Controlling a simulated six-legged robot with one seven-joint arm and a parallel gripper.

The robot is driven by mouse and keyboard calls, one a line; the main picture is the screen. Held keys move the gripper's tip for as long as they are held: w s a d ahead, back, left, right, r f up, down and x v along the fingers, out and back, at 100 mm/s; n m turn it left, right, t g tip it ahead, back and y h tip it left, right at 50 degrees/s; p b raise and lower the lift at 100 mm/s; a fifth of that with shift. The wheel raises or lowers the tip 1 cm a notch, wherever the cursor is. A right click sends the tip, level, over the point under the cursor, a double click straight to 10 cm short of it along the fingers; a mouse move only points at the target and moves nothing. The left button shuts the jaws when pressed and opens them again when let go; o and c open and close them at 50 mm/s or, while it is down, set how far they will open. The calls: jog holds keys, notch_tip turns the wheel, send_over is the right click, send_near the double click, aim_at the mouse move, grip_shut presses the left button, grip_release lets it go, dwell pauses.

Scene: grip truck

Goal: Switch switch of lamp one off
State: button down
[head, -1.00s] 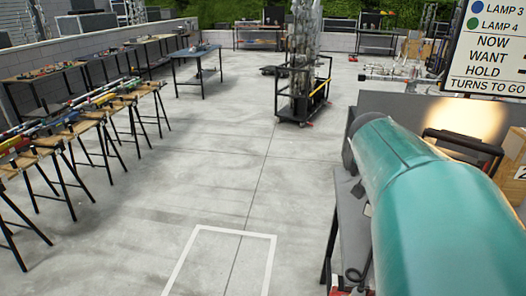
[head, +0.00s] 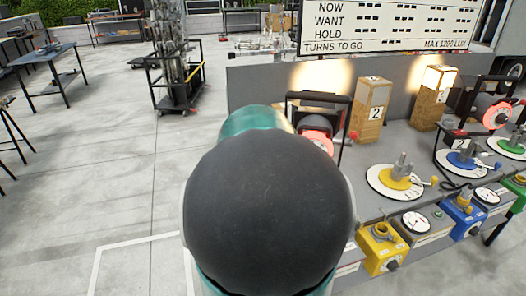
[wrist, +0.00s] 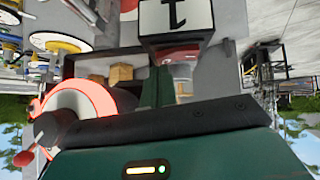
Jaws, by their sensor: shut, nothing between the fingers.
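My gripper (wrist: 158,88) shows in the wrist view as a narrow green shape above its dark bar; it is shut and empty. In the head view my dark, rounded arm link hides it. The wrist picture is upside down: a block marked 1 (wrist: 176,18) is just beyond the fingers, and a lamp with a glowing red rim (wrist: 82,104) is at the left. In the head view a red-rimmed lamp (head: 318,136) in a black yoke stands just beyond my arm.
A sign board (head: 395,28) rises behind.

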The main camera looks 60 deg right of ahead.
dwell(0.3)
jog(key=shift+s+f, duration=0.1)
jog(key=shift+f, duration=0.25)
jog(key=shift+w+a+r, duration=0.2)
jog(key=shift+w+r, duration=0.2)
jog(key=shift+w, duration=0.3)
